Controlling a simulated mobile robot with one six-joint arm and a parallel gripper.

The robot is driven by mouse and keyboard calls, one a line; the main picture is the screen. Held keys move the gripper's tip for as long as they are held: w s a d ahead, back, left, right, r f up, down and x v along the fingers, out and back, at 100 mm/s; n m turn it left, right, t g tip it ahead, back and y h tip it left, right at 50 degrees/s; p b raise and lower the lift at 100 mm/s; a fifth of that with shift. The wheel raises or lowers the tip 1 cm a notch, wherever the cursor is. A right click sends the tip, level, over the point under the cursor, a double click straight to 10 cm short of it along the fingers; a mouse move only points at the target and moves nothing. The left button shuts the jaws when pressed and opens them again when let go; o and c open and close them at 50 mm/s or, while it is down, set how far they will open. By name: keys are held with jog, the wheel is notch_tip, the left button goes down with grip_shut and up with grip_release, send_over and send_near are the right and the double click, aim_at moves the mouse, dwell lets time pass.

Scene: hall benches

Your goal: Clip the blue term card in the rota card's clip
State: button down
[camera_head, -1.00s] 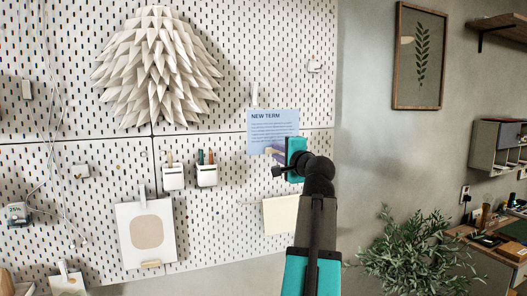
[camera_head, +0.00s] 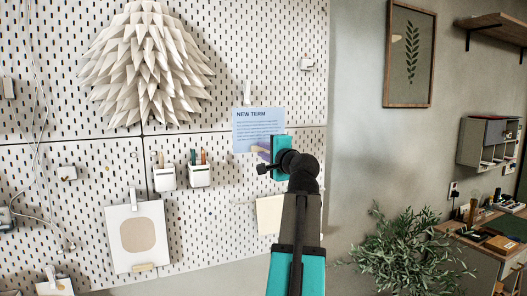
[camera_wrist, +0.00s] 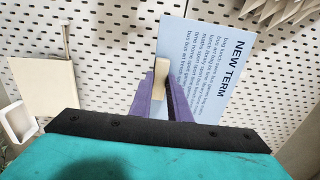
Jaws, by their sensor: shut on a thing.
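The blue term card (camera_head: 258,122), headed NEW TERM, is upright in front of the pegboard. My gripper (camera_wrist: 163,95) is shut, its purple fingers around a pale wooden-looking tab (camera_wrist: 161,76) at the card's lower part. In the head view the teal gripper body (camera_head: 280,156) is at the card's lower right. A white clip (camera_head: 247,89) on the board shows just above the card's top edge, left of its middle. Whether card and clip touch cannot be told. No card I can identify as the rota card shows; the area behind the blue card is hidden.
A large layered paper lampshade (camera_head: 148,65) is at upper left. Two white pen cups (camera_head: 164,178) (camera_head: 200,175) hang left of the card. A clipped picture (camera_head: 138,240) and a cream sheet (camera_head: 268,216) hang lower. A plant (camera_head: 405,255) stands right.

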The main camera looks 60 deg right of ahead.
jog(key=x, duration=1.1)
jog(key=shift+w+d, duration=0.15)
jog(key=shift+w, duration=0.1)
dwell(1.0)
dwell(1.1)
jog(key=shift+r+p, duration=1.05)
jog(key=shift+r, duration=0.7)
dwell(0.8)
jog(key=c, duration=1.6)
grip_release()
jog(key=b+v, duration=0.3)
jog(key=v, duration=0.9)
jog(key=shift+f+b, duration=0.15)
jog(key=shift+b, duration=0.2)
jog(key=shift+v, duration=0.9)
